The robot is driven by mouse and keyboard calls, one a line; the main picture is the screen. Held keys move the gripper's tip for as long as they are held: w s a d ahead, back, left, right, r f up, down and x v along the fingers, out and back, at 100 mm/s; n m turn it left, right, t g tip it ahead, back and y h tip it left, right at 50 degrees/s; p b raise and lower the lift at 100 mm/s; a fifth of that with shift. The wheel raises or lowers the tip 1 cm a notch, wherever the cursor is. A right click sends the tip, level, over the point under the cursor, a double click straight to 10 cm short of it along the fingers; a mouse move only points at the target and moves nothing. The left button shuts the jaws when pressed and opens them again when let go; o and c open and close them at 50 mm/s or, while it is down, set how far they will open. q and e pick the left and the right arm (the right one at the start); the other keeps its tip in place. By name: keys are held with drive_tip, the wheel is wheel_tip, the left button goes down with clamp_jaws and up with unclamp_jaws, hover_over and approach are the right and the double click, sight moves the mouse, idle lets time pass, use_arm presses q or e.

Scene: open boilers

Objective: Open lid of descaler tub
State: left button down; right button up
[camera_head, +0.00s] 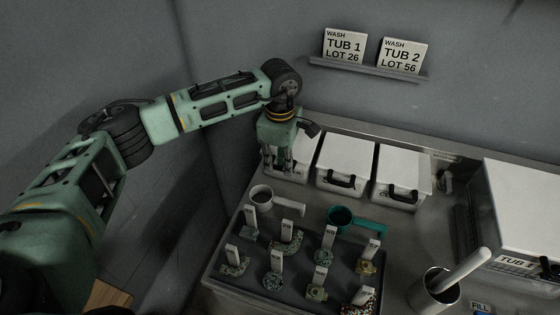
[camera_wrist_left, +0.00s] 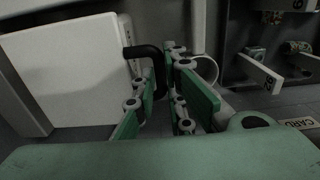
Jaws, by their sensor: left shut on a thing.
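Three white lidded tubs with black front handles stand in a row at the back of the counter: a left tub (camera_head: 301,158), a middle tub (camera_head: 346,160) and a right tub (camera_head: 402,176). I cannot read which one is the descaler tub. My left gripper (camera_head: 277,164) points down at the front of the left tub and partly hides it. In the left wrist view, the gripper's green fingers (camera_wrist_left: 162,92) are closed about the black handle (camera_wrist_left: 146,52) at the edge of the white lid (camera_wrist_left: 70,70). That lid looks shut. My right gripper is not in view.
A dark tray (camera_head: 225,272) with several tagged parts lies in front of the tubs. A large white-lidded tub (camera_head: 530,205) and a metal pot (camera_head: 434,292) with a pale rod are at the right.

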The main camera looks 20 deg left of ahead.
use_arm(q)
drive_tip(key=w+r+b, duration=0.2)
drive_tip(key=w+r, duration=0.2)
drive_tip(key=r, duration=0.6)
drive_tip(key=shift+r, duration=0.25)
drive_tip(key=shift+w, duration=0.1)
drive_tip(key=c, duration=2.2)
unclamp_jaws()
drive_tip(key=shift+o, duration=0.9)
drive_tip(key=shift+w+f, duration=0.2)
drive_tip(key=shift+o, duration=1)
drive_tip(key=shift+w+f, duration=0.2)
drive_tip(key=shift+w, duration=0.25)
drive_tip(key=shift+s+r, duration=0.15)
